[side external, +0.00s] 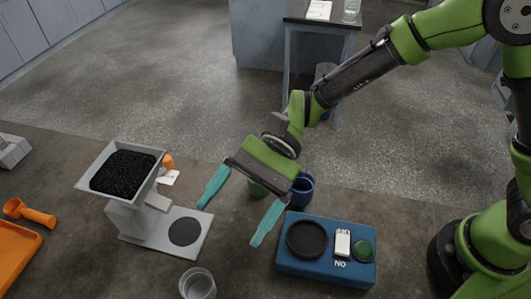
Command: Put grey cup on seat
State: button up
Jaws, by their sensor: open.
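A grey cup (198,286) stands upright at the bottom of the side external view, in front of the grey hopper machine. Two round dark spots could be the seat, and I cannot tell which: a flat dark disc (185,232) on the machine's base plate, and a black round recess or ring (307,239) on a blue box. Both are bare. My gripper (239,206) is above the table between the machine and the blue box. Its two teal fingers are wide apart with nothing held between them. It is behind the grey cup and apart from it.
The hopper (124,171) holds black grains. The blue box (325,271) has a white switch and a green knob. An orange scoop (30,213) and orange tray (15,262) lie left.

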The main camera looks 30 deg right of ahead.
jog(key=d+r+n+t+h, duration=0.1)
jog(key=d+r+t+h, duration=0.1)
jog(key=d, duration=0.7)
jog(key=d+r+n+t+h, duration=0.2)
jog(key=d+r+t+h, duration=0.1)
jog(key=d, duration=0.5)
jog(key=shift+w+d+r+n+t, duration=0.15)
jog(key=shift+d+r+n+t, duration=0.2)
jog(key=shift+t, duration=0.25)
jog(key=s+d+r+t+h, duration=0.1)
jog(key=d+t+h, duration=0.1)
jog(key=d, duration=0.3)
jog(key=d+n+t+h, duration=0.1)
jog(key=d+t+h, duration=0.1)
jog(key=d, duration=0.4)
jog(key=s+d+r+t+h, duration=0.1)
jog(key=d+t+h, duration=0.1)
jog(key=d, duration=0.4)
jog(key=shift+s+r+t, duration=0.35)
jog(key=shift+t, duration=0.15)
